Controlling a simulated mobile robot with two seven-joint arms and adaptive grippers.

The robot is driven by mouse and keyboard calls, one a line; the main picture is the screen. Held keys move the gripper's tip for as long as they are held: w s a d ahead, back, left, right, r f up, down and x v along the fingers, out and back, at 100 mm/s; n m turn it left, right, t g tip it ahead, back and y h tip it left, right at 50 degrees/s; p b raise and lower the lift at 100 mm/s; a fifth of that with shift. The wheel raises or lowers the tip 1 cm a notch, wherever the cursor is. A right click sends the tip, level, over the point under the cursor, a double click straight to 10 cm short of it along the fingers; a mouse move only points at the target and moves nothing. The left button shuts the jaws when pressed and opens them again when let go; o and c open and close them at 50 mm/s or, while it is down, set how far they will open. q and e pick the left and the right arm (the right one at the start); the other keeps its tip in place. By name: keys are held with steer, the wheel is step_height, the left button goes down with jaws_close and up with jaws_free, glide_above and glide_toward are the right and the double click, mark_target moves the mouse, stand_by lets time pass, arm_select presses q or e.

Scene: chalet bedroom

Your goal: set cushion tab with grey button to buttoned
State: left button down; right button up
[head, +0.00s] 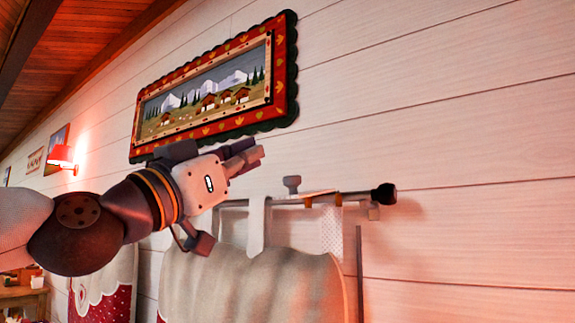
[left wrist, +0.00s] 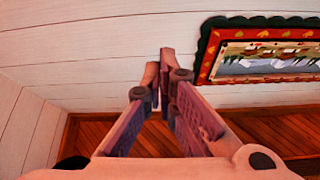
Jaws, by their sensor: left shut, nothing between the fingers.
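A beige cushion (head: 255,285) hangs by pale tabs from a dark rod (head: 350,195) along the wall. One plain tab (head: 257,228) is left of the middle, and a paler dotted tab (head: 331,228) is to its right. A small grey knob-like piece (head: 292,184) stands above the rod; I cannot tell whether it is the grey button. My left gripper (head: 248,157) is above and left of that piece, apart from the cushion and pointing right. Its fingers are shut and empty, also in the left wrist view (left wrist: 165,55). My right gripper is not in view.
A framed mountain picture (head: 215,88) with a red and green border hangs just above my left gripper; it also shows in the left wrist view (left wrist: 262,60). A lit red lamp (head: 62,157) is farther left. The wall right of the rod's black end is clear.

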arm_select(q)
steer(key=x, duration=1.1)
steer(key=shift+w+a+f, duration=0.1)
steer(key=shift+f, duration=2.2)
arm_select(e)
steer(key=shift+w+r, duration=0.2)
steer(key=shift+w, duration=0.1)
